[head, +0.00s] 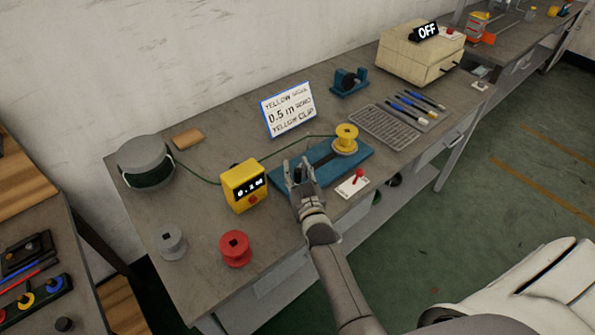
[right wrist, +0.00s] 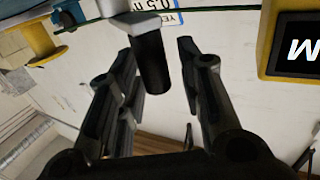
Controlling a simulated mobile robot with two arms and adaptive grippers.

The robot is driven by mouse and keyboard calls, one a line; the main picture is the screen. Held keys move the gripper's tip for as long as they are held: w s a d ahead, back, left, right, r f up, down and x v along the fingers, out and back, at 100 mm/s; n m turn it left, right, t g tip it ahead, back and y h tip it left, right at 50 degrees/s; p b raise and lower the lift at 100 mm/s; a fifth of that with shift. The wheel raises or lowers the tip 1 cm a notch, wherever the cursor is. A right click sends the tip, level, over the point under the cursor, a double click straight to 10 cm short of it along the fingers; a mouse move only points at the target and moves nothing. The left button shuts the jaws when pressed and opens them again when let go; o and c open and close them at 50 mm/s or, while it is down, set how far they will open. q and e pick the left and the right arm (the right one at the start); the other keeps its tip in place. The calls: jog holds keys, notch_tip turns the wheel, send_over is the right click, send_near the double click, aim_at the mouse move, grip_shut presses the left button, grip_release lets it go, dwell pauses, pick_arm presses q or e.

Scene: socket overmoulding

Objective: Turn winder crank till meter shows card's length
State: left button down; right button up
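The winder is a blue base (head: 358,166) carrying a yellow spool (head: 345,146). A green cord runs to it from the grey drum (head: 147,165) past the yellow meter (head: 239,189), whose display appears to read 0.2 m. The white card (head: 288,109) says yellow spool, 0.5 m, yellow clip; a middle word is unclear. My right gripper (head: 297,168) is over the base's left end. In the right wrist view its fingers (right wrist: 157,52) stand apart with the dark crank handle (right wrist: 152,62) between them; contact is unclear. My left gripper is not in view.
A red spool (head: 235,249) and a grey spool (head: 171,241) stand at the front left.

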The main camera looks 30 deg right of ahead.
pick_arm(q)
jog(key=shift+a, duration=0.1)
pick_arm(e)
jog(key=shift+d, duration=0.1)
notch_tip(320, 180, up, 10)
jog(key=shift+f, duration=0.1)
dwell(0.6)
